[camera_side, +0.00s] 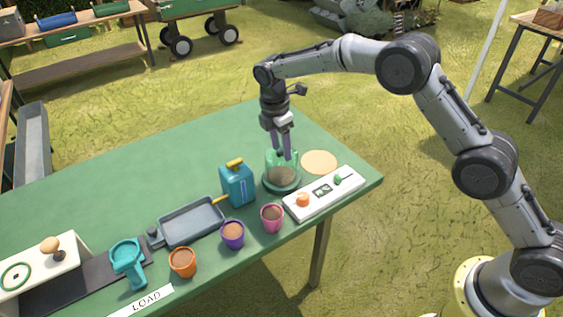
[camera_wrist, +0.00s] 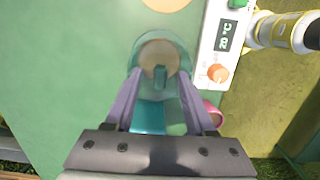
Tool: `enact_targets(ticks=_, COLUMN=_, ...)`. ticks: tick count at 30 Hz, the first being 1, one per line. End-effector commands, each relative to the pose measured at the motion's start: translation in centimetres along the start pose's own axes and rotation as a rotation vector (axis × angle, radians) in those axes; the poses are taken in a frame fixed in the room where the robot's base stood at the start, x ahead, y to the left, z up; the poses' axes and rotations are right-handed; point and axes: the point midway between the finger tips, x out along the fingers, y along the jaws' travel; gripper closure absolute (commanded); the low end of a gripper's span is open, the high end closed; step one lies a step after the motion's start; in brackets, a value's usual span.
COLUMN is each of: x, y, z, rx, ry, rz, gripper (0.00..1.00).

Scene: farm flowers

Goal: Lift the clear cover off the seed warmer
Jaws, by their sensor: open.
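The clear cover (camera_side: 270,162) is a green-tinted see-through dome near the right end of the green table. It stands over a round dark base with a brown top (camera_side: 281,179). In the wrist view the cover (camera_wrist: 137,49) has a small teal knob (camera_wrist: 160,76) on top. My gripper (camera_side: 282,157) points down at the cover; in the wrist view my gripper (camera_wrist: 160,77) is open, with a purple finger on each side of the knob and apparent gaps. Contact is unclear. A white panel (camera_side: 322,194) with a display, orange knob and green lever lies beside the cover.
A tan disc (camera_side: 319,161) lies flat behind the panel. A blue can (camera_side: 237,186) stands close left of the cover, and a pink pot (camera_side: 272,217) in front. Purple and orange pots and a grey tray (camera_side: 191,222) are further left. The table behind is clear.

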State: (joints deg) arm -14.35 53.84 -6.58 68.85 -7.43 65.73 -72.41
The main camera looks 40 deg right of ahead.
Motion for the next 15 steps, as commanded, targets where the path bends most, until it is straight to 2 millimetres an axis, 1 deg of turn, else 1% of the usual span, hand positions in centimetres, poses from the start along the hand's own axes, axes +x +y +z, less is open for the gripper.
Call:
enact_targets(ticks=2, x=-0.02, y=0.0, z=0.0, rx=0.0, ry=0.0, rz=0.0, gripper=0.45)
enact_targets(ticks=3, x=-0.02, y=0.0, z=0.0, rx=0.0, ry=0.0, rz=0.0, gripper=0.49)
enact_targets(ticks=5, x=-0.03, y=0.0, z=-0.01, rx=0.0, ry=0.0, rz=0.0, gripper=0.59)
enact_targets(ticks=9, x=-0.05, y=0.0, z=-0.01, rx=0.0, ry=0.0, rz=0.0, gripper=0.85)
enact_targets(ticks=12, x=-0.06, y=0.0, z=-0.02, rx=0.0, ry=0.0, rz=0.0, gripper=1.0)
enact_targets(ticks=15, x=-0.06, y=0.0, z=-0.02, rx=0.0, ry=0.0, rz=0.0, gripper=1.0)
